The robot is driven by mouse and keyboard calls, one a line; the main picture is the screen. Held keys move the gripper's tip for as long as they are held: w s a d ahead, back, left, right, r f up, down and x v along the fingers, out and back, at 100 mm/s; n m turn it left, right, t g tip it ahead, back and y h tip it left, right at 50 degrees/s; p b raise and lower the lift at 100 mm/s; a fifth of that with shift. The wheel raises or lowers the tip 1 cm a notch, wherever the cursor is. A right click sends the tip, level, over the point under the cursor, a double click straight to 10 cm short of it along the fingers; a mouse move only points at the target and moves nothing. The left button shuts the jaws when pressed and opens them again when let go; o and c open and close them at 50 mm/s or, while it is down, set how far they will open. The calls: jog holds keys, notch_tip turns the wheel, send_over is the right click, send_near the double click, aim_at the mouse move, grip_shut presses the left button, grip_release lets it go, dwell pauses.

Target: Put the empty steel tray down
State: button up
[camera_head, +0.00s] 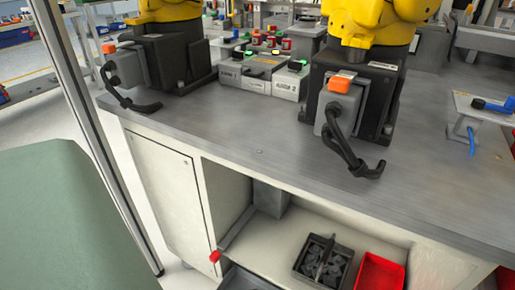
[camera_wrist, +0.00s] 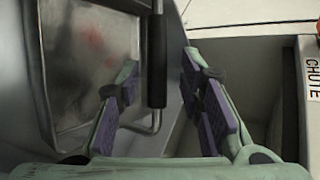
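The steel tray (camera_wrist: 85,60) fills the left of the wrist view, a shiny metal surface with a raised rim and faint reddish smears or reflections. Nothing lies on the part that shows. A steel wire handle (camera_wrist: 154,122) with a black grip (camera_wrist: 157,60) stands at its right side. My gripper (camera_wrist: 160,66) has its purple-padded fingers spread, one on each side of the black grip in the picture. Gaps show between the grip and both fingers, so they look apart. Neither tray nor gripper can be made out in the head view.
A pale bin wall labelled CHUTE (camera_wrist: 312,80) stands right of my gripper. In the head view, a grey workbench (camera_head: 240,130) carries yellow robot arms (camera_head: 375,15) and has clear room along its front. A black bin (camera_head: 322,262) and red bin (camera_head: 380,272) sit on the shelf below.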

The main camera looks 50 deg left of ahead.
jog(key=v, duration=1)
jog(key=shift+d, duration=0.25)
jog(key=shift+s+r, duration=0.1)
jog(key=shift+r, duration=0.1)
